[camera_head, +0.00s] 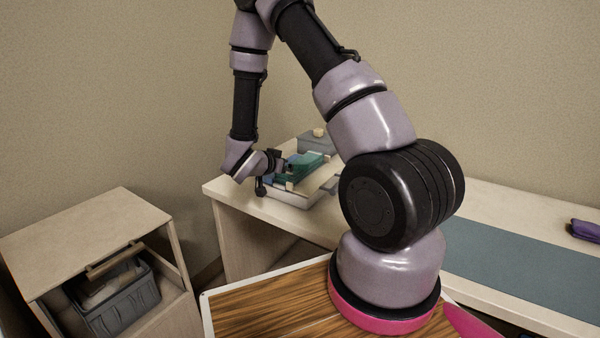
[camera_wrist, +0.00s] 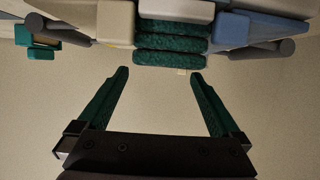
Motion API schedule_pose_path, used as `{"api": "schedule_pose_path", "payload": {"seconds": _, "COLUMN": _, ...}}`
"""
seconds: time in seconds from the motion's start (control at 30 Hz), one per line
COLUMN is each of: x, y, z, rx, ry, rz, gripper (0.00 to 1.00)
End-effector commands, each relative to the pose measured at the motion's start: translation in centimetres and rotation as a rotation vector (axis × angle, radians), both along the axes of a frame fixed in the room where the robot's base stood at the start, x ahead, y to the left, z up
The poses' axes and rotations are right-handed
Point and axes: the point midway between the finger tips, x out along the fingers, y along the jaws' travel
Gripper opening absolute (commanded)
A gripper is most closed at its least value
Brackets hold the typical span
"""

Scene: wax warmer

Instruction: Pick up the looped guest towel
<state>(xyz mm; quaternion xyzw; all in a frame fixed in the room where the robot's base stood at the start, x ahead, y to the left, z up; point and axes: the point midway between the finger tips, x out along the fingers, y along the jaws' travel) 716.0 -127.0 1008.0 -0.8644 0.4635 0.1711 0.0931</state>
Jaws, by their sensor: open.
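A dark green folded towel (camera_wrist: 172,42) shows in layers at the top middle of the wrist view, with a small pale tab at its lower edge that may be its loop. In the head view, green cloth (camera_head: 306,167) lies in a pale tray (camera_head: 297,199) on the counter. My gripper (camera_wrist: 159,73) is open and empty. Its two green-faced fingers are spread apart and their tips stop short of the towel. In the head view, my wrist is at the tray's left side and the fingers are hard to make out.
Beige cloth (camera_wrist: 115,22) and blue cloth (camera_wrist: 247,32) flank the green towel. A grey box (camera_head: 316,142) stands behind the tray. A low cabinet (camera_head: 80,238) with a grey bin (camera_head: 118,302) is at left. A blue-grey mat (camera_head: 520,262) and purple item (camera_head: 584,230) lie at right.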

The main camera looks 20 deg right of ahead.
Motion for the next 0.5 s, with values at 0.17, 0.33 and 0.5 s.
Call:
{"api": "schedule_pose_path", "payload": {"seconds": 0.17, "x": 0.9, "y": -1.3, "z": -0.6, "rx": 0.0, "ry": 0.002, "rz": -0.001, "gripper": 1.0}}
{"api": "schedule_pose_path", "payload": {"seconds": 0.33, "x": 1.6, "y": -2.2, "z": -0.9, "rx": -0.001, "ry": 0.001, "rz": -0.003, "gripper": 1.0}}
{"api": "schedule_pose_path", "payload": {"seconds": 0.5, "x": 3.1, "y": -4.1, "z": -1.7, "rx": -0.001, "ry": 0.003, "rz": -0.004, "gripper": 1.0}}
